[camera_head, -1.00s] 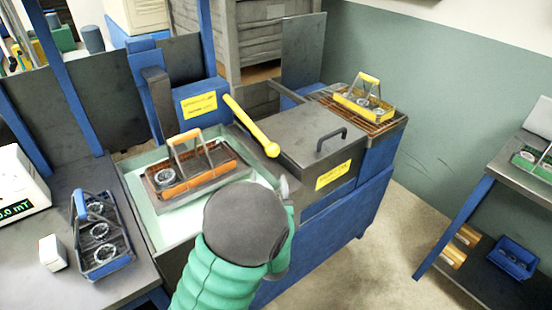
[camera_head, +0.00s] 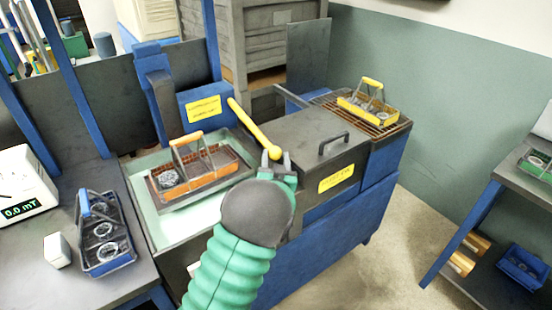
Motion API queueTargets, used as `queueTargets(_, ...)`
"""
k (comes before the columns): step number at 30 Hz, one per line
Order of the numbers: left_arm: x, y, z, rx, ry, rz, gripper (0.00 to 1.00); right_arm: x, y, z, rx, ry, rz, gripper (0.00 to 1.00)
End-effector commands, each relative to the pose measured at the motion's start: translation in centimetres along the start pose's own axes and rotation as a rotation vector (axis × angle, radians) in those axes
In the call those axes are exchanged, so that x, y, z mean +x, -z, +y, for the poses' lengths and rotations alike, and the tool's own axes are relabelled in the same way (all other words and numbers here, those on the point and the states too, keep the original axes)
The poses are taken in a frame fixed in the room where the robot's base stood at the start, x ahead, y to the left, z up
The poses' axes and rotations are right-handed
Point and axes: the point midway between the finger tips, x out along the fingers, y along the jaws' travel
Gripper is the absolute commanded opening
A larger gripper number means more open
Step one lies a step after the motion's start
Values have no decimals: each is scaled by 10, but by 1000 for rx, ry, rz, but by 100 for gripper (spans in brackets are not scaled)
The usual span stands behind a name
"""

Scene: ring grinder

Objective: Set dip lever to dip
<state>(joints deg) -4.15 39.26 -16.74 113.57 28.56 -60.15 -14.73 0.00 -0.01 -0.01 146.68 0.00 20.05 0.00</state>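The yellow dip lever (camera_head: 250,125) slants from beside the blue housing down to a round knob over the near side of the tank. My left gripper (camera_head: 277,157) is at the knob end. Its two fingers look spread, one to each side of the knob, and I cannot tell whether they touch it. My dark round wrist and green sleeve hide the near corner of the tank (camera_head: 150,215). An orange-handled basket (camera_head: 200,180) with a ring in it sits in the tank. My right gripper is out of view.
A grey lidded box (camera_head: 310,145) with a dark handle stands right of the lever. Beyond it a yellow-handled basket (camera_head: 365,105) sits on a grate. A blue-handled basket (camera_head: 103,235) with rings stands on the left table, near a meter (camera_head: 25,185).

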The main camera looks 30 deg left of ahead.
Motion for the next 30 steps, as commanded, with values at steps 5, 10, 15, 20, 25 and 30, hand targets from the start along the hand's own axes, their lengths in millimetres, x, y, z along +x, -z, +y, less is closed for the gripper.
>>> queueTargets(5, 0, 0, 1, -1, -3, 0, 22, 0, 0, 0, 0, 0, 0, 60)
queueTargets(10, 0, 0, 1, -1, -3, 0, 0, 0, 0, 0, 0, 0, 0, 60)
queueTargets(15, 0, -1, 1, -1, -3, -1, 0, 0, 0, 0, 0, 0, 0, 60)
queueTargets(20, 0, 1, 1, -1, -3, -3, 0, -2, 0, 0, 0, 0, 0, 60)
queueTargets(25, -2, 15, 0, -17, -8, -22, 0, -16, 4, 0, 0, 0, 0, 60)
queueTargets(30, -4, 48, -6, -58, -18, -76, 0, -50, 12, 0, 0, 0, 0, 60)
